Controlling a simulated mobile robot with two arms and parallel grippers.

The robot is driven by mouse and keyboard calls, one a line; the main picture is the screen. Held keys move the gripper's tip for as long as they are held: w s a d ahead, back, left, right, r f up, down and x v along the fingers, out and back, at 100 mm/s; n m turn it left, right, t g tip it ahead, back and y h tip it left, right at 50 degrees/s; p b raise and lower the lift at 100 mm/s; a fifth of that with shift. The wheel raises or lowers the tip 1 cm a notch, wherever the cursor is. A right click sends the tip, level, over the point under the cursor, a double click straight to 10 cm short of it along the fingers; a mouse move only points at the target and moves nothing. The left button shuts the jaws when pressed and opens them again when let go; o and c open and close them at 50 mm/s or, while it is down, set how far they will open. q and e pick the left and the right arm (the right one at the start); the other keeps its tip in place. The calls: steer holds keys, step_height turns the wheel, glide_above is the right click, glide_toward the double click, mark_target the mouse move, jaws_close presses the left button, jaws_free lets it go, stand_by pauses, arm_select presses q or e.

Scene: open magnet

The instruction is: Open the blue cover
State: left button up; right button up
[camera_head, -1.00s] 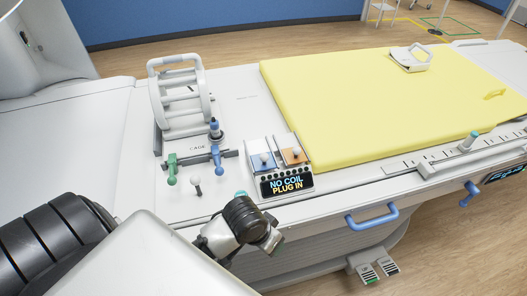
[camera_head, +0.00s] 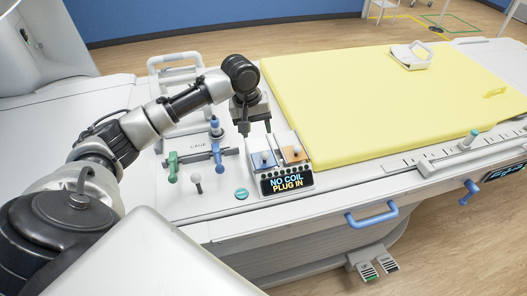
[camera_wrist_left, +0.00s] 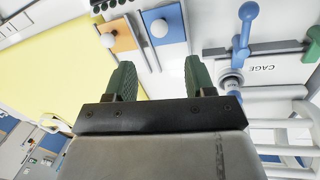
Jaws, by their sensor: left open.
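The blue cover (camera_head: 257,161) is a small flat lid with a white knob, just behind the black display panel. It looks closed. An orange cover (camera_head: 293,155) with its own knob lies right beside it. My left gripper (camera_head: 256,131) points down above the far edge of the blue cover, its fingers apart and empty. In the left wrist view the blue cover (camera_wrist_left: 170,22) lies beyond the open green fingertips (camera_wrist_left: 160,68), with its white knob between their lines. The fingers appear clear of the knob. My right gripper is in neither view.
A display (camera_head: 286,186) reads "NO COIL PLUG IN". Green (camera_head: 172,168) and blue (camera_head: 217,157) levers and a white knob stand left of the covers. A white cage frame (camera_head: 172,75) stands behind them, partly hidden by my arm. A yellow mattress (camera_head: 370,100) lies right.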

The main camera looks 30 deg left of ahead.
mark_target(264, 152)
arm_select(q)
steer(key=f, duration=0.3)
steer(key=d+f+p, duration=0.1)
steer(key=f, duration=0.2)
steer(key=w+f, duration=0.1)
steer(key=f, duration=0.3)
steer(key=shift+w+d, duration=0.1)
steer(key=shift+d, duration=0.2)
jaws_close()
steer(key=shift+w, duration=0.1)
